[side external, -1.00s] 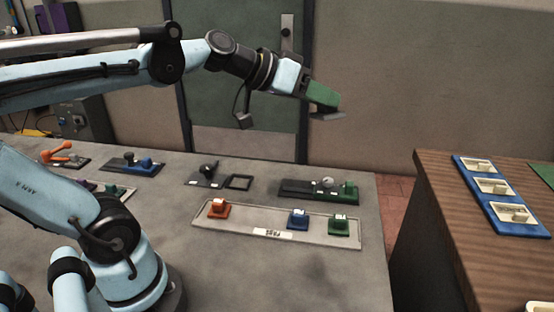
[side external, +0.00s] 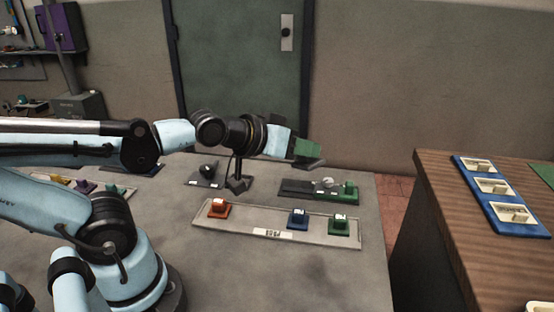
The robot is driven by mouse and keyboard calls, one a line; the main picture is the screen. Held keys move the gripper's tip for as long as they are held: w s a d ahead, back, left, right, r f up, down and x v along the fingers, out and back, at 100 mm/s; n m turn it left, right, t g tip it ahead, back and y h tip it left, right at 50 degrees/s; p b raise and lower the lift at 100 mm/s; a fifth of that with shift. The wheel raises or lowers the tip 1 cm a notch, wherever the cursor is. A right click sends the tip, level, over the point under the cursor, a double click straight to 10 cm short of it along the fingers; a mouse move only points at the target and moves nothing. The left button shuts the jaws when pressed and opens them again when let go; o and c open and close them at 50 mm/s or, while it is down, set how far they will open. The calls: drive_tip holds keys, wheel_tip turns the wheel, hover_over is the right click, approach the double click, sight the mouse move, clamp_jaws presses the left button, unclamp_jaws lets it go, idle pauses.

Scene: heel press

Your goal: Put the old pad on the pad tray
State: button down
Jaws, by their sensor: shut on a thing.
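My gripper (side external: 294,147) is at the end of the outstretched arm, tilted slightly down. It is shut on the old pad (side external: 309,150), a green block with a thin dark grey plate under it. The pad is in the air, above and behind the pad tray, near the black and green press in the picture. The pad tray (side external: 267,236) is a long shallow grey tray with a label on its front. In it stand an orange pad (side external: 218,209), a blue pad (side external: 298,218) and a green pad (side external: 340,225). The tray is bare between orange and blue.
The black and green press (side external: 318,188) stands behind the tray's right half. A dark fixture (side external: 205,175) stands behind its left half. A wooden bench (side external: 440,220) with a blue holder (side external: 490,195) is at right. The table in front of the tray is clear.

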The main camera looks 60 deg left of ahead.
sight(300, 164)
drive_tip(key=shift+s+f, duration=0.6)
drive_tip(key=shift+f, duration=0.3)
drive_tip(key=shift+w+d+f+m+h, duration=0.3)
drive_tip(key=shift+w+f+m+h, duration=0.15)
drive_tip(key=shift+f+h, duration=0.25)
drive_tip(key=w+d+f+m+g+h, duration=0.4)
drive_tip(key=w+d+m+h, duration=0.1)
drive_tip(key=d+m+h, duration=0.2)
drive_tip(key=shift+m+g+h, duration=0.4)
drive_tip(key=shift+m+h, duration=0.2)
drive_tip(key=shift+m, duration=0.45)
drive_tip(key=shift+f, duration=0.1)
drive_tip(key=w+a+f, duration=0.1)
drive_tip(key=a+f, duration=0.1)
drive_tip(key=a, duration=0.1)
drive_tip(key=w+a+f, duration=0.2)
drive_tip(key=a, duration=0.2)
drive_tip(key=w+a+f, duration=0.2)
drive_tip(key=a+f, duration=0.1)
drive_tip(key=shift+w+a, duration=0.15)
drive_tip(key=shift+f, duration=1.8)
drive_tip(key=shift+f, duration=0.1)
drive_tip(key=c, duration=0.8)
unclamp_jaws()
